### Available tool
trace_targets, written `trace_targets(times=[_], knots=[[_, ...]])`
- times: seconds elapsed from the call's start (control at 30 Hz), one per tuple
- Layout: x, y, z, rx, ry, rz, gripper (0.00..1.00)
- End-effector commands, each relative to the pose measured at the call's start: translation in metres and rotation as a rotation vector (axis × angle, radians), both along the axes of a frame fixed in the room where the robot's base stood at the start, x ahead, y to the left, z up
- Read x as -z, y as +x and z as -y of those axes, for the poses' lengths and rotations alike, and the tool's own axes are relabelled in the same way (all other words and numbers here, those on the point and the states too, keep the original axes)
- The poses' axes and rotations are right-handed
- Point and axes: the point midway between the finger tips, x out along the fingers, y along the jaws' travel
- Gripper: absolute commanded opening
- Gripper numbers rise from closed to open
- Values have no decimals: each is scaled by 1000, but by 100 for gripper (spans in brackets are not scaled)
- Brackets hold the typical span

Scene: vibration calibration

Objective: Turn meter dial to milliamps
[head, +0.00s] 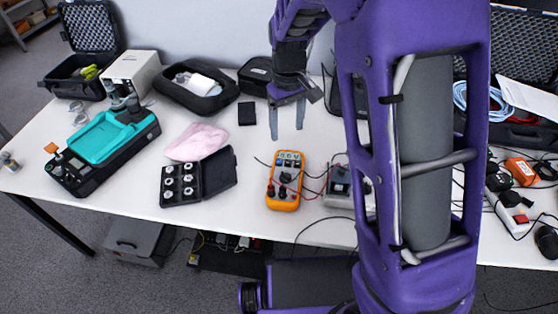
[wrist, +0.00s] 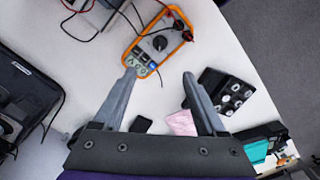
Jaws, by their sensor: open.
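An orange multimeter (head: 285,181) lies on the white table, with a lit display at its far end and a dark round dial (head: 285,177) in its middle. Its leads run off its near half. In the wrist view the multimeter (wrist: 153,70) lies beyond my left finger, with its dial (wrist: 160,43) visible. The dial's setting is too small to read. My gripper (head: 287,134) hangs over the table behind the multimeter in the head view, fingers pointing down, open and empty. In the wrist view my gripper (wrist: 158,77) shows both fingers spread wide, apart from the dial.
A black case with several round pieces (head: 182,183) and a pink cloth (head: 197,142) lie left of the multimeter. A grey box with leads (head: 339,186) stands close on its right. A small black block (head: 247,113) lies behind. Bare table lies in front of the small block.

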Motion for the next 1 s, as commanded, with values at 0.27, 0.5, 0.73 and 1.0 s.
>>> trace_targets(times=[0.27,0.5,0.73,1.0], knots=[[30,-2,2,6,-1,-3,74],[82,-2,2,6,-1,-3,74],[132,-2,2,6,-2,-1,74],[168,-1,2,6,0,1,74]])
